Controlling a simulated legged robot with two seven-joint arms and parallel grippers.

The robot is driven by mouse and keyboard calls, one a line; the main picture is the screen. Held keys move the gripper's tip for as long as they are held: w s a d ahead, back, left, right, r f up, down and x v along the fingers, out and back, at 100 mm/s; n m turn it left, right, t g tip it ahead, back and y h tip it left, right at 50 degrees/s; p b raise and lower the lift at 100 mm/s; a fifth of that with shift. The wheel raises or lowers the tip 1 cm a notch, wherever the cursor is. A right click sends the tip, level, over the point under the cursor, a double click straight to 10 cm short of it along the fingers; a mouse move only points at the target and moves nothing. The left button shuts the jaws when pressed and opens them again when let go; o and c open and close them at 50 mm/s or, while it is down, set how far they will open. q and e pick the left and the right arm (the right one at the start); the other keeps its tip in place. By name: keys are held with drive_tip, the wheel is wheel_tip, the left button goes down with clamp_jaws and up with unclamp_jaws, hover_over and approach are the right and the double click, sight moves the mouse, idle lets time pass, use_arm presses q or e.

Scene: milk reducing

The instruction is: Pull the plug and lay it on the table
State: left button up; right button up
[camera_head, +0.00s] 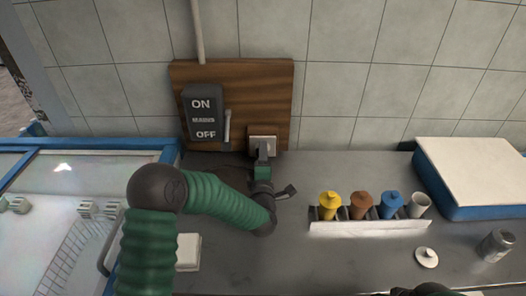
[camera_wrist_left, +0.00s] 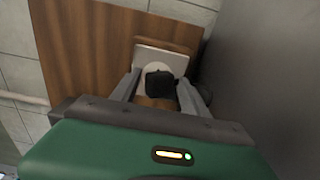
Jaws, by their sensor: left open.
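The socket (camera_head: 262,143) is a pale plate on the lower right of the wooden board; it also shows in the left wrist view (camera_wrist_left: 160,60). The black plug (camera_wrist_left: 160,83) sits in front of the socket's round face, seen between the fingers in the left wrist view. My left gripper (camera_head: 263,153) reaches up to the socket from below in the head view and largely hides the plug there. In the left wrist view my left gripper (camera_wrist_left: 160,92) is open, with one finger on each side of the plug. I cannot tell whether the fingers touch it. My right gripper is not clearly visible.
A mains switch (camera_head: 204,112) is on the wooden board (camera_head: 270,85). A white rack (camera_head: 365,228) holds yellow, brown and blue bottles and a pale cup. A blue-and-white box (camera_head: 475,175) and a metal can (camera_head: 494,245) stand at right.

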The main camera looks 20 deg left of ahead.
use_arm(q)
drive_tip(key=shift+a, duration=0.2)
clamp_jaws()
drive_tip(key=shift+o, duration=1.6)
unclamp_jaws()
drive_tip(key=shift+w+f, duration=0.25)
drive_tip(key=shift+s+r, duration=0.1)
drive_tip(key=shift+s, duration=0.05)
